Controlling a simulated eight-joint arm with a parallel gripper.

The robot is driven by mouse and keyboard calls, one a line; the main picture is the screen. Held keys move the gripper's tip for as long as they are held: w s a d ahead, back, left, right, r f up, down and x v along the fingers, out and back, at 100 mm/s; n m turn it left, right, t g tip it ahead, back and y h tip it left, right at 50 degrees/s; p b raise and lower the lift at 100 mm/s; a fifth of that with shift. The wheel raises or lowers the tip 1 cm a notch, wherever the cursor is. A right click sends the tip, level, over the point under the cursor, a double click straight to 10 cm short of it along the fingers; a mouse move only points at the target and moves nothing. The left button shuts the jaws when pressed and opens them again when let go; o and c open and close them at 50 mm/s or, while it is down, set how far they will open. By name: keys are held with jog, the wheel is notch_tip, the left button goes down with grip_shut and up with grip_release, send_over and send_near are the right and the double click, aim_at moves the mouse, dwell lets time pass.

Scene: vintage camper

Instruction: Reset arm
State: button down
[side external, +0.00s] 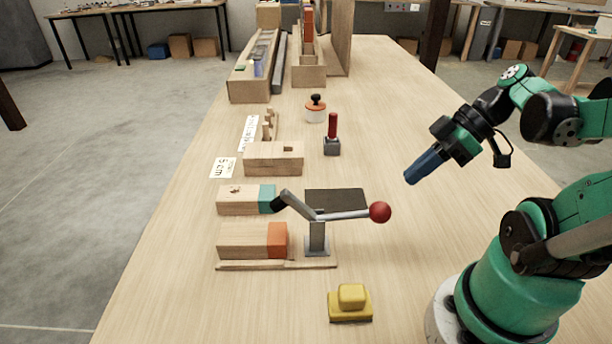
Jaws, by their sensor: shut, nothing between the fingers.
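My gripper (409,177) has blue fingers and is on the right side in the side external view. It hangs above the wooden table (400,90), tilted down to the left. Its fingers are shut with nothing between them. It is apart from every object on the table. My green and black arm comes in from the right edge.
A grey lever with a red ball (380,212) stands left of my gripper, by wooden blocks (243,241). A yellow block (350,304) lies in front. A red-handled tool (332,135) and a lidded pot (316,109) stand behind. Boxes (250,85) fill the far end.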

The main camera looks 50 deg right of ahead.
jog(key=w+a+m+t+h, duration=0.1)
jog(key=w+a+m+h, duration=0.5)
jog(key=w, duration=0.3)
jog(key=shift+a+r+m+t, duration=0.3)
jog(key=shift+a+r, duration=0.05)
jog(key=shift+a, duration=0.45)
